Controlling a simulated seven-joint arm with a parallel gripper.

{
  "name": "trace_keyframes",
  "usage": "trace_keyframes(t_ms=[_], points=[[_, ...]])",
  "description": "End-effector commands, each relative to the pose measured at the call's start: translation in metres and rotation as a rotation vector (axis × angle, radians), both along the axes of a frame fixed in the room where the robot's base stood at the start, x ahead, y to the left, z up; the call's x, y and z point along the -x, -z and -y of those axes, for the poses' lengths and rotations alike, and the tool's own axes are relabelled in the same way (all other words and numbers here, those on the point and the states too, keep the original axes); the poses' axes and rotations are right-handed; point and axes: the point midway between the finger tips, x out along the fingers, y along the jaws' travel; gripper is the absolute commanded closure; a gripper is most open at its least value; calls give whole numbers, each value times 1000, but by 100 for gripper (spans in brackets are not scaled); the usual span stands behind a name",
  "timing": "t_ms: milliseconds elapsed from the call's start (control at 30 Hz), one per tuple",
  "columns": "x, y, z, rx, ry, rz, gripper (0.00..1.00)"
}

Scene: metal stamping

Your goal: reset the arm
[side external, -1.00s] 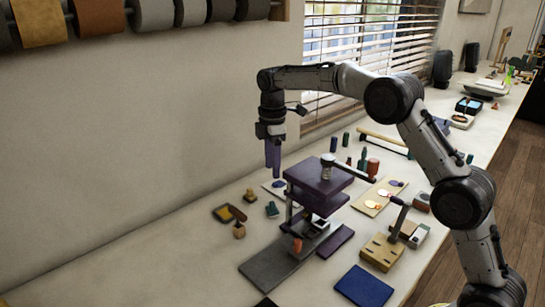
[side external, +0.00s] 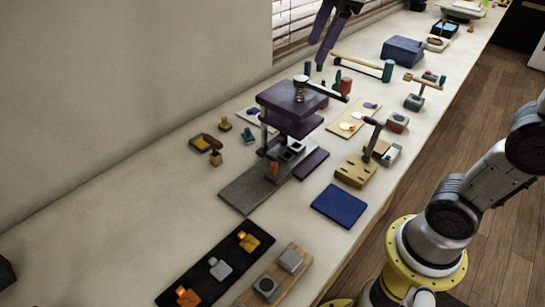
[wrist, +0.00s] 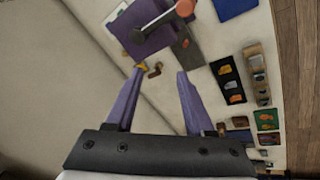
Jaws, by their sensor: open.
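My gripper (side external: 318,52) shows only in part at the top edge of the side view, its purple fingers hanging above the bench beyond the press. In the wrist view my gripper (wrist: 160,70) has its two purple fingers spread apart with nothing between them. The purple stamping press (side external: 292,108) stands on a grey base plate in the middle of the bench. It also shows at the top of the wrist view (wrist: 155,35), forward of the fingers. Most of my arm's upper part is outside the side view.
A blue mat (side external: 339,206) lies right of the press. A black tray (side external: 205,272) with several metal pieces lies in front, beside a wooden block holder (side external: 293,258). A wooden block with a lever (side external: 356,169) and a blue box (side external: 403,50) stand farther back. Bench at left front is clear.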

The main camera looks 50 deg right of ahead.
Motion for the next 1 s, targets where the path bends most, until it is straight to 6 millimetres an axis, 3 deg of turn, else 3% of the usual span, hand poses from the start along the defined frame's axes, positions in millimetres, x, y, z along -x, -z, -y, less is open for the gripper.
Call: trace_keyframes(t_ms=[33, 200, 433, 600, 1000], points=[[23, 2, -1, -17, 43, 24, 47], [87, 31, -2, -99, 229, 88, 47], [149, 96, -3, -238, 516, 130, 47], [162, 137, -3, -320, 721, 104, 47], [157, 134, -3, -375, 822, 125, 47]])
